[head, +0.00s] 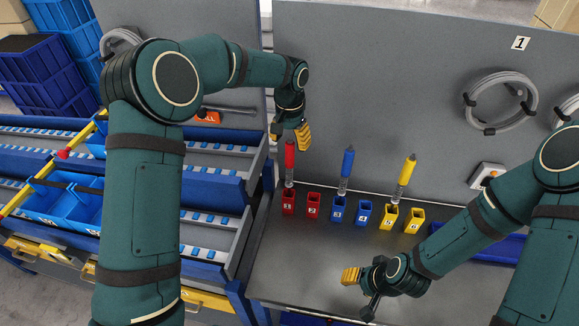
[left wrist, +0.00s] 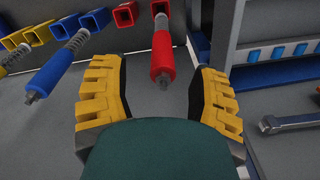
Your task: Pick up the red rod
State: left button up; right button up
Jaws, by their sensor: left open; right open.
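The red rod (head: 290,160) stands upright with its lower end in the red holder marked 1 (head: 288,203). In the left wrist view the red rod (left wrist: 162,55) reaches in from the top between the fingers of my left gripper (left wrist: 157,100). My left gripper (head: 291,136) is open just above the top of the rod, and no finger visibly touches it. My right gripper (head: 360,288) is open and empty, low over the grey table at the lower middle.
A blue rod (head: 346,163) and a yellow rod (head: 406,172) stand in holders to the right. Empty red (head: 313,206), blue (head: 363,212) and yellow (head: 413,220) holders stand beside them. A grey panel (head: 390,60) rises behind. Blue bins (head: 62,203) are at left. The table front (head: 300,270) is clear.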

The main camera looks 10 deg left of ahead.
aim_at(289, 151)
pick_arm(q)
jog(key=f, duration=0.5)
jog(key=shift+w+a, duration=0.1)
jog(key=shift+w, duration=0.1)
grip_shut()
